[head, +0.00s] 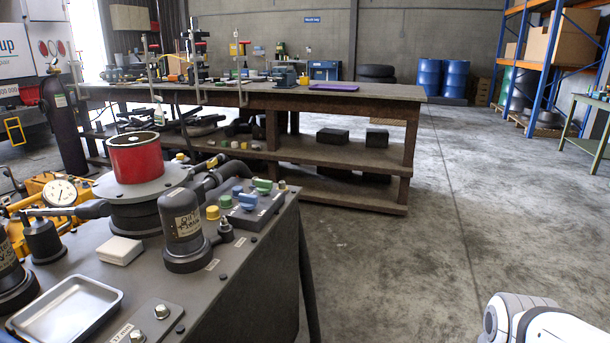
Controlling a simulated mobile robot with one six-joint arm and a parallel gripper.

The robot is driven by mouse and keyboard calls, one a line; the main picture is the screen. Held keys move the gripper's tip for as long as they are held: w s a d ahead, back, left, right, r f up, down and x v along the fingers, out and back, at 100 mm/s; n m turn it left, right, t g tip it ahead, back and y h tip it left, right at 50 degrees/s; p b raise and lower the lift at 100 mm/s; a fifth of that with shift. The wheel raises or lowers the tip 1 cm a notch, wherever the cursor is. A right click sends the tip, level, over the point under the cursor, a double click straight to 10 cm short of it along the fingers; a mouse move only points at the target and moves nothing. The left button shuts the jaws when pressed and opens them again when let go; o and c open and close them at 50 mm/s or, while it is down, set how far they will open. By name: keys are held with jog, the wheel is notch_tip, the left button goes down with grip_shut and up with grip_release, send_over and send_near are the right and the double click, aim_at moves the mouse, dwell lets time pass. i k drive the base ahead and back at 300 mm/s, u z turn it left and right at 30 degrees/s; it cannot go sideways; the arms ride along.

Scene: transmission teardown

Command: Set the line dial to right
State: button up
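A dark control block (262,214) sits on the right edge of the near grey bench. It carries small coloured knobs: a green lever-like knob (263,186), a blue knob (248,201) and a smaller green knob (225,201). A yellow knob (212,212) is beside it. A round white gauge (60,192) with a needle stands at the bench's left. I cannot tell which of these is the line dial, and no label or setting is readable at this size. My gripper is not in view; only a white piece, likely of my arm, shows at the lower right.
The near bench (235,275) also holds a red cylinder (136,154), a dark labelled canister (185,232), a white block (120,250) and an empty metal tray (68,308). A long workbench (375,96) stands behind. The concrete floor (440,240) to the right is clear.

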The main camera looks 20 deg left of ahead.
aim_at(249, 202)
jog(key=u, duration=0.25)
jog(key=i, duration=0.85)
jog(key=u, duration=0.3)
jog(key=k, duration=0.85)
jog(key=u, duration=0.2)
jog(key=i, duration=0.85)
jog(key=z, duration=0.05)
